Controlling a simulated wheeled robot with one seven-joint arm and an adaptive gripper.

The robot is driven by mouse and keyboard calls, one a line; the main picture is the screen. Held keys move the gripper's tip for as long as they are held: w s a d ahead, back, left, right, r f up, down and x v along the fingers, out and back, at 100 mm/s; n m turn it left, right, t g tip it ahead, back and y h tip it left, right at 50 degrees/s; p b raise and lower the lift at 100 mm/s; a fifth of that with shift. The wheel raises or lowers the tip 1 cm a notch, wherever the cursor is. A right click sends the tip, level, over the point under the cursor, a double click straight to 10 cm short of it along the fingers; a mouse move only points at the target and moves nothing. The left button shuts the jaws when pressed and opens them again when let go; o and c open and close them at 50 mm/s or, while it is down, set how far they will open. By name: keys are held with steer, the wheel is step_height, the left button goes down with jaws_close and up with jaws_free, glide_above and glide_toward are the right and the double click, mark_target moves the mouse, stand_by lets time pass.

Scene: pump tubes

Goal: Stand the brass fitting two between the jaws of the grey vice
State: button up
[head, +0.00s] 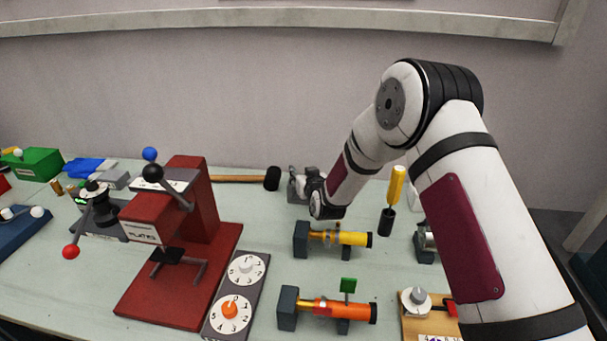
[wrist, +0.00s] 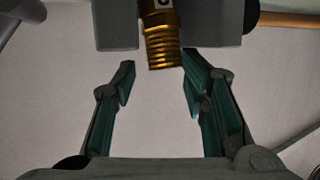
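The brass fitting (wrist: 162,45) shows its ribbed, threaded end in the wrist view, with a dark-marked white label above. It sits between two grey blocks, which look like the jaws of the grey vice (wrist: 115,25). In the head view, my gripper and wrist partly cover the grey vice (head: 296,184) at the back of the bench; the fitting cannot be made out there.
A black-headed mallet (head: 272,178) lies left of the vice. A yellow-handled tool (head: 397,186) stands to the right. A yellow tube (head: 352,239) and an orange tube (head: 345,310) lie on holders in front. A red press (head: 190,220) stands at left.

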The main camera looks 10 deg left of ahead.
steer(key=shift+s, duration=0.1)
steer(key=r+v, duration=0.1)
steer(key=v, duration=1.1)
steer(key=s+d+r+m+g+h, duration=0.1)
steer(key=s+d+r+g+h, duration=0.1)
steer(key=s+d+r, duration=0.45)
steer(key=s+d+r+g+h, duration=0.15)
steer(key=s+d+r, duration=0.25)
steer(key=d+r, duration=0.4)
steer(key=s+d+r+m+g, duration=0.1)
steer(key=s+d+r, duration=0.1)
steer(key=s, duration=0.7)
steer(key=s+d+r+m+g+h, duration=0.1)
steer(key=s+d, duration=0.3)
steer(key=s, duration=0.5)
steer(key=s+d+r+g, duration=0.2)
steer(key=s+d+g, duration=0.1)
steer(key=s, duration=0.7)
steer(key=shift+d+r+m+h+p, duration=0.15)
steer(key=shift+r+m+h+p, duration=0.15)
steer(key=shift+m+h+p, duration=0.1)
steer(key=shift+o, duration=0.5)
steer(key=shift+s, duration=0.1)
